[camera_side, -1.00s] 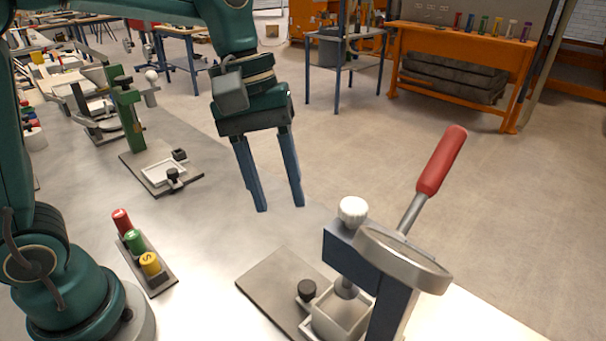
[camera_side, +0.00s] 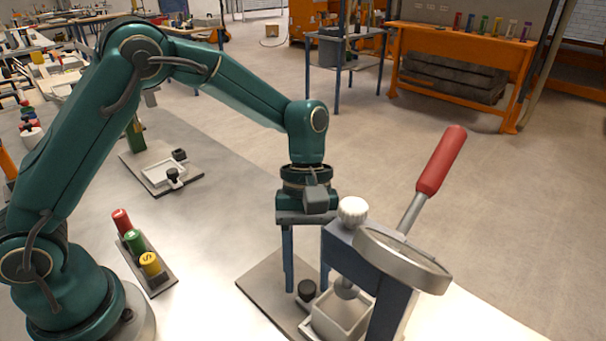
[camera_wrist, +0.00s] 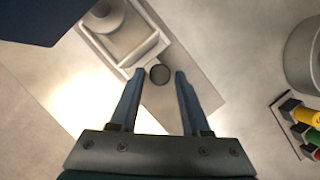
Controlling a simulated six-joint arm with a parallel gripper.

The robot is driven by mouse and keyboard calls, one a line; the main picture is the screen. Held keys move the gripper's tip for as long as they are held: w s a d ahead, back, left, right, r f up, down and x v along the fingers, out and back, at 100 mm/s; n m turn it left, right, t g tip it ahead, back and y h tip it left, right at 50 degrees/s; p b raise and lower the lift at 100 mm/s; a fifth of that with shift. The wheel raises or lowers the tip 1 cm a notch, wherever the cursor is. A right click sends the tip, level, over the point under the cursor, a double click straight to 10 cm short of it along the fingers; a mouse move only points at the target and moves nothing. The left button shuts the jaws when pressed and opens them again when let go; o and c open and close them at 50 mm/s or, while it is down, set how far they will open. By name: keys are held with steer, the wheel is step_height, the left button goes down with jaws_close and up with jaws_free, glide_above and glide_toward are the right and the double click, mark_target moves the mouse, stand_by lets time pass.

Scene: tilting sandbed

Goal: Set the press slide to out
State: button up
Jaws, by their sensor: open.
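The press (camera_side: 345,255) stands at the lower right of the side view, with a blue frame, a red-handled lever (camera_side: 440,165) and a white knob on top. Its slide, a pale square tray (camera_side: 335,325) with a black knob (camera_side: 306,290), sits under the press head on a grey base plate (camera_side: 262,285). The tray (camera_wrist: 120,48) and knob (camera_wrist: 160,74) also show in the wrist view. My gripper (camera_side: 307,284) points down, open, with its fingers on either side of the knob. In the wrist view (camera_wrist: 160,80) gaps show between knob and fingers. The press frame partly hides one finger.
A rack of red, green and yellow cylinders (camera_side: 150,264) stands to the left of the press. A second station with a white tray (camera_side: 165,172) is farther back. The press frame and lever stand close to the gripper's right. Bench between is clear.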

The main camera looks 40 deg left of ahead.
steer(key=shift+f, duration=0.15)
jaws_close()
stand_by(1.4)
